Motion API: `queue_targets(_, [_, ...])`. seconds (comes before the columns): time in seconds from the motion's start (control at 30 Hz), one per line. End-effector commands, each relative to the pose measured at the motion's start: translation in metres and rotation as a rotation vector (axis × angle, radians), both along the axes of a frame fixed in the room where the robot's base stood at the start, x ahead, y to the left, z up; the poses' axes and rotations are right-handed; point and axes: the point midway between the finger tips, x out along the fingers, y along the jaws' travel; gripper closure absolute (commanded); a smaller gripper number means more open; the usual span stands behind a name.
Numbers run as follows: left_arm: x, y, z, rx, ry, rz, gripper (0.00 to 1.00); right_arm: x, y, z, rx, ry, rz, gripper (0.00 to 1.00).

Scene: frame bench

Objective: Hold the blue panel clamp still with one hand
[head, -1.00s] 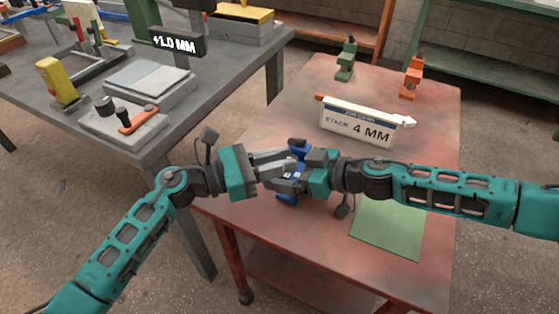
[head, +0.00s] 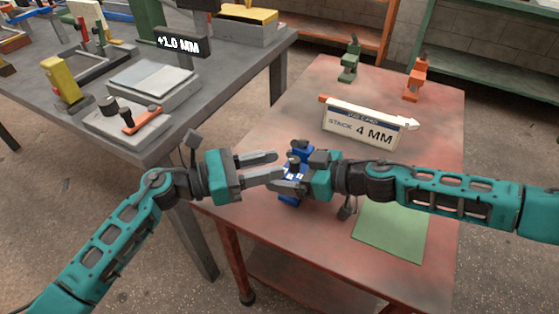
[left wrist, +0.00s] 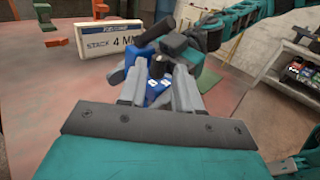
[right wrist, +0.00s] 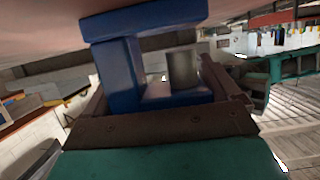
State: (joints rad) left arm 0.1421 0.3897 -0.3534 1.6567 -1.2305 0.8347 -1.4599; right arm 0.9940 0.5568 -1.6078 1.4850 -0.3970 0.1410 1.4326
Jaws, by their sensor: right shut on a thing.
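The blue panel clamp (head: 303,152) stands near the left edge of the red table (head: 260,135), partly hidden by my grippers. My right gripper (head: 290,178) comes in from the right and is shut on the clamp. The right wrist view shows the blue clamp (right wrist: 120,75) between its fingers, with a grey cylindrical part. My left gripper (head: 278,165) is open, its fingers spread and pointing right, with the tips just left of the clamp. In the left wrist view the blue clamp (left wrist: 155,90) shows between the left fingers; I cannot tell whether they touch it.
A sign reading "STACK 4 MM" (head: 360,126) stands behind the clamp. A green clamp (head: 350,62) and an orange clamp (head: 416,78) stand at the back. A green mat (head: 392,232) lies at the front right. A grey bench (head: 215,85) with fixtures is at the left.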

Motion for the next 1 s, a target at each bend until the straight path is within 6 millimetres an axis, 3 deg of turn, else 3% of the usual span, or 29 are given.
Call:
queue_targets(0.2, [-0.018,0.046,-0.001,0.004,0.003,0.002,0.67,0.0,0.0,0.0,0.001,0.001,0.001,0.56])
queue_targets(0.4, [-0.029,0.074,-0.001,0.002,0.002,0.001,0.67,0.0,0.0,0.0,0.001,0.001,0.001,0.56])
queue_targets(0.93, [-0.033,0.083,0.0,0.0,0.0,0.0,0.67,0.0,0.0,0.0,0.0,0.001,0.0,0.56])
queue_targets(0.97, [-0.033,0.083,0.0,0.0,0.0,0.0,0.67,0.0,0.0,0.0,0.0,0.001,0.0,0.08])
queue_targets(1.0, [-0.033,0.083,0.0,0.0,0.0,0.0,0.67,0.0,0.0,0.0,0.0,0.0,0.0,0.04])
